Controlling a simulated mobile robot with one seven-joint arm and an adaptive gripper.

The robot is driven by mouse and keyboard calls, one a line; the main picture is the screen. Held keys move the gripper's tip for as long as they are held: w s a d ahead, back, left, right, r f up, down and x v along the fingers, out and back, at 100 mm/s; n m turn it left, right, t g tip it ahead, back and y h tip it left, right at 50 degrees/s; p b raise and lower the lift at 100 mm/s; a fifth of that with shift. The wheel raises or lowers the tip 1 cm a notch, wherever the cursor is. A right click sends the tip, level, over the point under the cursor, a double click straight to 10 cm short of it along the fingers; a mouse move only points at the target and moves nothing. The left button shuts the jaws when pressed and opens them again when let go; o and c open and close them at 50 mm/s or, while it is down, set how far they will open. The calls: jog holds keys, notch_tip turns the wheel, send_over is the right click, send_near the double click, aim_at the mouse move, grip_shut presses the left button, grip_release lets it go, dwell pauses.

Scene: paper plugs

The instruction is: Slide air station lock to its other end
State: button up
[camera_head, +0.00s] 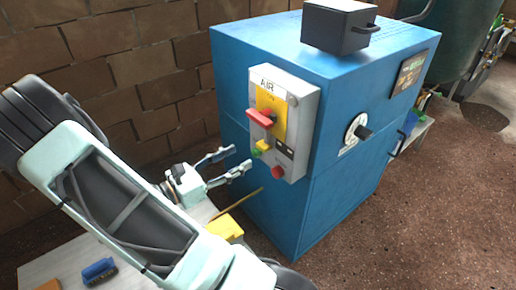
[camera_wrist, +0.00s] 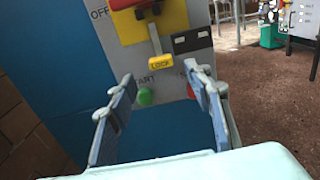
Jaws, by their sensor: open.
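The air station (camera_head: 299,95) is a grey panel labelled AIR on the side of a blue cabinet. Its lock is a small yellow tab (camera_head: 262,146) below the red handle (camera_head: 261,118). In the wrist view the lock (camera_wrist: 161,62), marked LOCK, sits at the lower end of a thin metal stem, just under the yellow plate (camera_wrist: 172,18). My gripper (camera_head: 241,157) is open and empty, to the left of the panel in the head view. In the wrist view its fingers (camera_wrist: 159,72) stand apart on either side of the lock, with no visible contact.
A green button (camera_wrist: 146,96) and a red button (camera_wrist: 190,90) lie below the lock. A dial (camera_head: 356,131) is on the cabinet's right face. A dark box (camera_head: 338,27) stands on the blue cabinet (camera_head: 318,205). A table (camera_head: 70,250) with yellow and blue items is at lower left.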

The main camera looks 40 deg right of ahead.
aim_at(260, 147)
jog(key=d, duration=0.2)
jog(key=d+b, duration=0.1)
jog(key=d, duration=0.2)
jog(key=s+d, duration=0.1)
jog(key=d, duration=0.2)
jog(key=shift+d, duration=0.15)
grip_shut()
